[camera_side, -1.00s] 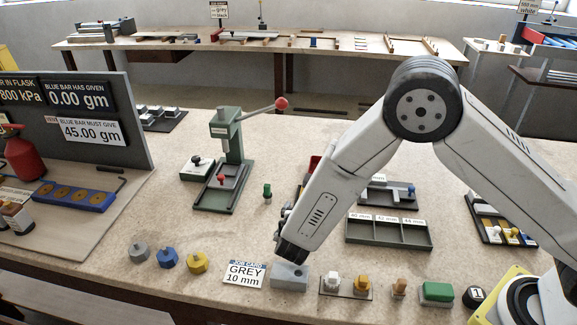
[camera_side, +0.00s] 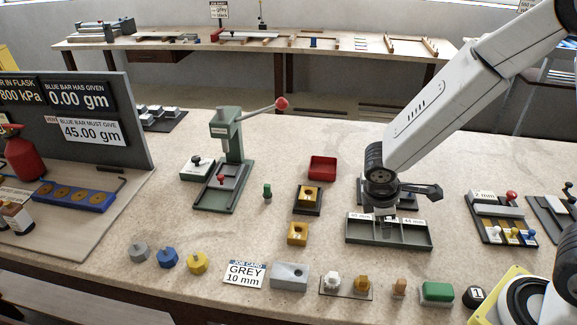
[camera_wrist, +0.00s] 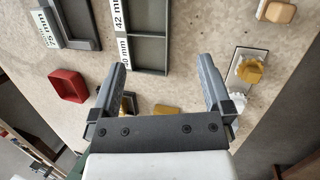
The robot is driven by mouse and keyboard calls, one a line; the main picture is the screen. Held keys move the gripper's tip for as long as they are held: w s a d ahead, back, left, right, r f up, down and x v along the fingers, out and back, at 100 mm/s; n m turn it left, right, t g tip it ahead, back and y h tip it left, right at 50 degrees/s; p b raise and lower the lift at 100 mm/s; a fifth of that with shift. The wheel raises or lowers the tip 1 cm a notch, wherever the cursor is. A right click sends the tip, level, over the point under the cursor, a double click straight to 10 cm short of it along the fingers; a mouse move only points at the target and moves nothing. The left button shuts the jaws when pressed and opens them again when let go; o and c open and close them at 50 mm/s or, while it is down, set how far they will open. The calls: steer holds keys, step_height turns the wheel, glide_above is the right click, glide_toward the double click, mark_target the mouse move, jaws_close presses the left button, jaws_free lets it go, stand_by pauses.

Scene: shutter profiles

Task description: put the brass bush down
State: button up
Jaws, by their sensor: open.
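My gripper (camera_side: 386,212) points down over the grey tray with 40 mm and 44 mm labels (camera_side: 428,240). In the wrist view my gripper (camera_wrist: 167,85) has its two fingers wide apart, with nothing held between them. I cannot tell which piece is the brass bush. Brass-yellow pieces include a holed block (camera_side: 298,233), another on a dark base (camera_side: 311,194), and a yellow piece (camera_side: 362,284) beside a white one on a small plate.
A red tray (camera_side: 323,168) lies behind the yellow blocks. A green lever press (camera_side: 232,150) stands left of it. Grey, blue and yellow knobs (camera_side: 168,259) line the front left, near the job card (camera_side: 245,273). A green block (camera_side: 437,294) is at front right.

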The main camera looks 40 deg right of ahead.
steer(key=s+r+m+y, duration=0.1)
steer(key=m, duration=0.2)
steer(key=s+r+m+t+y, duration=0.1)
steer(key=m, duration=0.2)
steer(key=s+r+m+t+y, duration=0.1)
steer(key=r+m+y, duration=0.1)
steer(key=m, duration=0.2)
steer(key=shift+s+d, duration=0.2)
steer(key=shift+s, duration=0.15)
